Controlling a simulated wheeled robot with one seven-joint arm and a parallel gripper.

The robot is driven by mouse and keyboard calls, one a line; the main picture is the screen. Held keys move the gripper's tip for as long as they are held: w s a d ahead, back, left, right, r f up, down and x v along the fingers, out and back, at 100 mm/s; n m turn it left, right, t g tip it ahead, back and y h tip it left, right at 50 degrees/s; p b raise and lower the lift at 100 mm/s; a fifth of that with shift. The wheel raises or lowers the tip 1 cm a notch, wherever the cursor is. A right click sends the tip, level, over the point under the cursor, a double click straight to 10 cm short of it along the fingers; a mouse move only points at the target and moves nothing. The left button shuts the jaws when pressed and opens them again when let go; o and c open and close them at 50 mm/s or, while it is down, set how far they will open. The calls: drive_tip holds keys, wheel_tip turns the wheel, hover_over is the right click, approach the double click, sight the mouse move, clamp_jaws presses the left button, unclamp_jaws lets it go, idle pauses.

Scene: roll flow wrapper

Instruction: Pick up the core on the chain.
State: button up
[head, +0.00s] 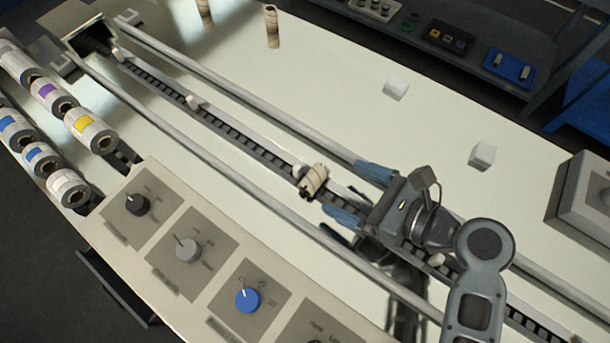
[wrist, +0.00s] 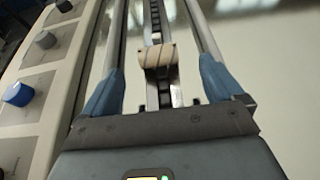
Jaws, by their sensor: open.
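The core (head: 314,180) is a short tan cardboard tube with dark spiral lines. It lies crosswise on the dark chain (head: 237,138) between two long rails, beside a small white lug. In the wrist view the core (wrist: 158,58) sits ahead of the fingertips, near the middle between them. My gripper (head: 358,193) is open and empty, with its blue fingers on either side of the chain line, pointing at the core. In the wrist view my gripper (wrist: 160,78) shows both blue fingers apart, and neither visibly touches the core.
Long rails (head: 220,80) flank the chain. A control panel with knobs (head: 188,249) stands at the near left, with several printed rolls (head: 90,130) beyond it. Two white blocks, one here (head: 396,88), and upright tubes (head: 271,26) stand on the pale surface. A grey box (head: 590,205) is at right.

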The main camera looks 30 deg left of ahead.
sight(316, 177)
drive_tip(key=shift+a+f+g, duration=0.15)
drive_tip(key=shift+a+f, duration=0.05)
drive_tip(key=shift+a, duration=0.35)
drive_tip(key=shift+a+f+g, duration=0.15)
drive_tip(key=shift+a+f, duration=0.05)
drive_tip(key=shift+a, duration=0.35)
drive_tip(key=x, duration=0.5)
drive_tip(key=shift+w+a+f+p, duration=0.1)
drive_tip(key=shift+a+f+p, duration=0.15)
drive_tip(key=shift+p, duration=0.1)
drive_tip(key=shift+r, duration=0.1)
drive_tip(key=c, duration=1)
